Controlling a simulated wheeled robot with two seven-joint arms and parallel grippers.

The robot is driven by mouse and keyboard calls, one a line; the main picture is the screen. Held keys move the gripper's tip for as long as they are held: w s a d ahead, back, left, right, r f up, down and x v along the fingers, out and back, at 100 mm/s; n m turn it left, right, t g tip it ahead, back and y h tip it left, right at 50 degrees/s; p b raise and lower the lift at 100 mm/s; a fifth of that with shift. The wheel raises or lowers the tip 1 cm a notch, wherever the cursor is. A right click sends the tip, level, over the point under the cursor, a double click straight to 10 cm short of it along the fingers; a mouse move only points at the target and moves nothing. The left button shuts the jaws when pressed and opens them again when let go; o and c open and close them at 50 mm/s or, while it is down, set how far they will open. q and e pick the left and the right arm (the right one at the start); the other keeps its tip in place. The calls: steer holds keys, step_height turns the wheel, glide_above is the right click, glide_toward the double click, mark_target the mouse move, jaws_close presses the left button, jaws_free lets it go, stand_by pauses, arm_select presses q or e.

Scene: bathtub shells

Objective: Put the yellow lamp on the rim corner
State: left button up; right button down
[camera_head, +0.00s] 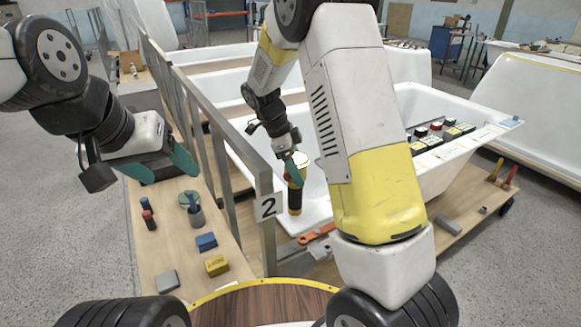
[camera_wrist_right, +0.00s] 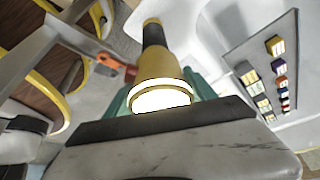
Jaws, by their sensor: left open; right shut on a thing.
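The yellow lamp (camera_head: 295,200), with a black grip and a bright lit end, is upright at the near corner of the white bathtub rim (camera_head: 318,212). Whether its lower end touches the rim or hangs just above it, I cannot tell. My right gripper (camera_head: 293,170) is shut on the lamp's upper part. The right wrist view shows the lamp (camera_wrist_right: 160,75) between the green fingers, its lit end towards the camera and its dark grip pointing away. My left gripper (camera_head: 165,168) is open and empty above the wooden side bench.
The bench (camera_head: 190,250) carries a blue block (camera_head: 206,241), a yellow block (camera_head: 216,265), a grey block (camera_head: 167,280) and a cup (camera_head: 195,215). A board with several small blocks (camera_head: 440,135) lies across the tub.

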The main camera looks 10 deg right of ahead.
mark_target(295, 187)
steer(key=shift+f, duration=1.15)
steer(key=shift+c, duration=1.5)
jaws_free()
steer(key=shift+f, duration=0.1)
